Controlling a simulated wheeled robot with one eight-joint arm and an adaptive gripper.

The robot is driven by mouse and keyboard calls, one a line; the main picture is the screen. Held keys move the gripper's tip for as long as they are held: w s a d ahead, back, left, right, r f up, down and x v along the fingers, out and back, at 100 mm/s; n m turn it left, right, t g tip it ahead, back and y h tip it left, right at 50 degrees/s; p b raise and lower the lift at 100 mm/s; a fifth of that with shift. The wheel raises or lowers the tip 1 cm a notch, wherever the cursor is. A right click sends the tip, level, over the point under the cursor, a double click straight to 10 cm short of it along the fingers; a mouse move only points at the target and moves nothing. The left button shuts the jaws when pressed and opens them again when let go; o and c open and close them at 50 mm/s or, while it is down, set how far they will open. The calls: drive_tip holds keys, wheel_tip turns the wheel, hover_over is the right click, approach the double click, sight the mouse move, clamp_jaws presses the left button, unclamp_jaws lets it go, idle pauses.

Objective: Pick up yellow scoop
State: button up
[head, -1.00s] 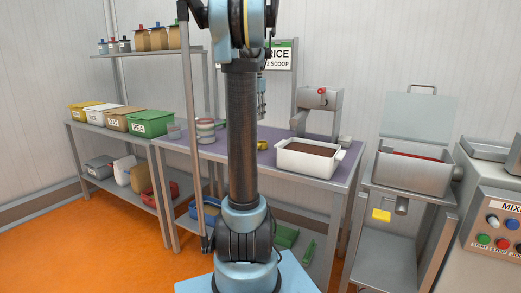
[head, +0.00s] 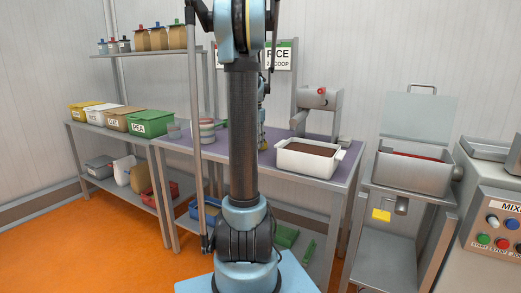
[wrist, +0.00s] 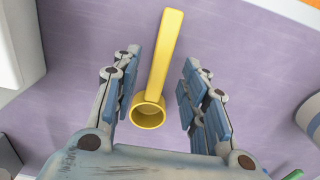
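The yellow scoop (wrist: 164,52) has a round open cup and a long straight handle. In the wrist view it lies on the purple tabletop (wrist: 90,22), with its handle pointing toward the top of the picture. My gripper (wrist: 163,66) is open, with one finger on each side of the scoop and visible gaps between. The fingers do not touch it. In the head view my gripper (head: 262,122) is low over the table behind my arm column, and the scoop shows only as a small yellow patch there (head: 264,143), partly hidden.
A white tub of brown material (head: 308,158) stands on the table right of my gripper; a white container edge (wrist: 14,45) shows at left in the wrist view. Stacked bowls (head: 207,131) stand left. A pale round object (wrist: 308,116) is at the right wrist-view edge.

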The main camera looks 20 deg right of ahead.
drive_tip(key=shift+f, duration=1.25)
drive_tip(key=shift+c, duration=0.6)
clamp_jaws()
wheel_tip(320, 180, up, 10)
